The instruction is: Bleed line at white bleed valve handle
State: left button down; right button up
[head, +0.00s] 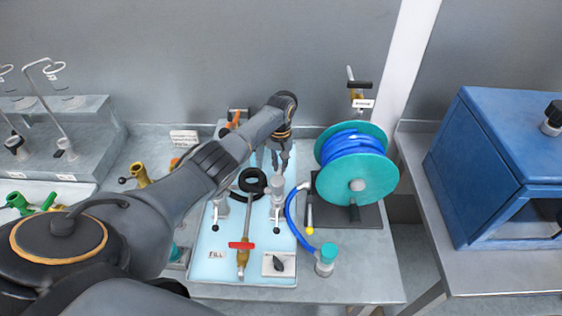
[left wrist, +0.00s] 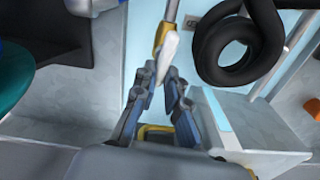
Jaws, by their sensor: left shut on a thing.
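The white bleed valve handle (left wrist: 169,57) shows in the left wrist view, beside a brass fitting (left wrist: 161,36) on a grey pipe. My left gripper (left wrist: 163,84) is shut on this handle near its fingertips. In the head view my left arm reaches across the light blue panel (head: 212,262), and my left gripper (head: 281,163) points down at the panel's back right, left of the hose reel. The white handle cannot be made out in the head view. My right gripper is not in view.
A teal reel with blue hose (head: 357,180) stands right of the panel. A red-handled valve (head: 241,246) and a black rotary switch (head: 278,264) are in front. A black coiled hose (left wrist: 238,48) lies close to the gripper. A blue cabinet (head: 488,165) stands far right.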

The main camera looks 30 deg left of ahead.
aim_at(280, 166)
pick_arm(q)
jog(key=shift+r+n, duration=0.1)
jog(key=shift+n, duration=0.5)
jog(key=shift+a, duration=0.1)
jog(key=c, duration=1.4)
grip_release()
notch_tip(280, 166, up, 12)
jog(key=shift+f, duration=0.1)
